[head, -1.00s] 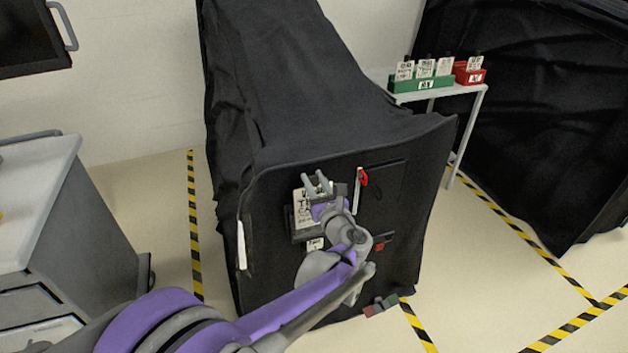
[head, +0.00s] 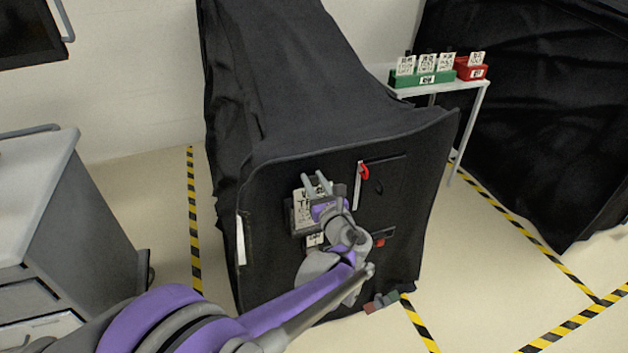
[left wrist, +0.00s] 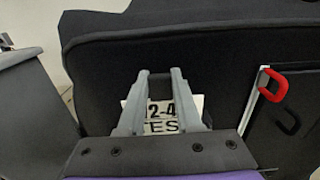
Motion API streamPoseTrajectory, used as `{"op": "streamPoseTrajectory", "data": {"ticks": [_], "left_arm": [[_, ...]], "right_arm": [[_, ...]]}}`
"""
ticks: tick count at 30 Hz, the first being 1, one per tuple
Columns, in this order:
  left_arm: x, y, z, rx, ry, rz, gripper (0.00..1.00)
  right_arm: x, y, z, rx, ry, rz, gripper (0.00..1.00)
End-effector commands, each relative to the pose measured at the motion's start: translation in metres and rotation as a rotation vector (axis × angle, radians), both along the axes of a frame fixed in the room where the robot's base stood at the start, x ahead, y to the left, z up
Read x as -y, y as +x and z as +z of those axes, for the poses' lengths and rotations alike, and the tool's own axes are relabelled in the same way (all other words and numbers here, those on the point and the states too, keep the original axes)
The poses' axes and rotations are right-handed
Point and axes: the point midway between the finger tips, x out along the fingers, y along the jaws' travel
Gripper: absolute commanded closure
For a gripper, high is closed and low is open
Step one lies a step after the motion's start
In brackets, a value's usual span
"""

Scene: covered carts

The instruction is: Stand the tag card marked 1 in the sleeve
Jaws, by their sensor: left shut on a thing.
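My left gripper (head: 317,181) is shut on the dark tab at the top of a white tag card (head: 303,207) with black print. The card is upright against the black front panel of the covered cart. Its lower part is at the dark sleeve (head: 292,221), seemingly inside it; my gripper hides part of both. In the left wrist view the fingers (left wrist: 158,80) close on the tab, and the card (left wrist: 190,104) shows between and behind them, with only part of its print visible. I cannot make out a 1 on it. My right gripper is not in view.
A small white label (head: 314,241) is below the sleeve. A red-handled latch (head: 363,172) is to its right. A white side table (head: 440,88) at the back holds a green rack (head: 408,80) and a red rack (head: 465,74) with cards. A grey cabinet (head: 70,220) stands left.

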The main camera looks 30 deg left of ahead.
Motion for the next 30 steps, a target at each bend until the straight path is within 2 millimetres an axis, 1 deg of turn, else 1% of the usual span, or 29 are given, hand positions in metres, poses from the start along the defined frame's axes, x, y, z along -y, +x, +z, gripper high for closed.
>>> {"op": "streamPoseTrajectory", "data": {"ticks": [1,5,6,14,17,20,30], "left_arm": [[0.000,0.000,0.000,0.000,0.000,0.000,0.63],[0.000,0.000,0.000,0.000,0.000,0.000,0.40],[0.000,0.000,0.000,0.000,0.000,0.000,0.32],[0.000,0.000,0.000,0.000,0.000,0.000,0.32],[0.003,-0.002,0.000,0.000,0.000,-0.001,0.32],[0.012,-0.010,0.000,0.000,0.000,-0.003,0.32],[0.064,-0.053,0.000,0.000,-0.001,-0.005,0.32]], "right_arm": [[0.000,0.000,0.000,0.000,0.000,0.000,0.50],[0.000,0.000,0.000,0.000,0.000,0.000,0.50],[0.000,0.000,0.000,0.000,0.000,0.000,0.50],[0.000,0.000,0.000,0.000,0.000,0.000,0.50],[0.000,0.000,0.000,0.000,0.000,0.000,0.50],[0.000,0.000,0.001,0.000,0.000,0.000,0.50],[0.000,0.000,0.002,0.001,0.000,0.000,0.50]]}}
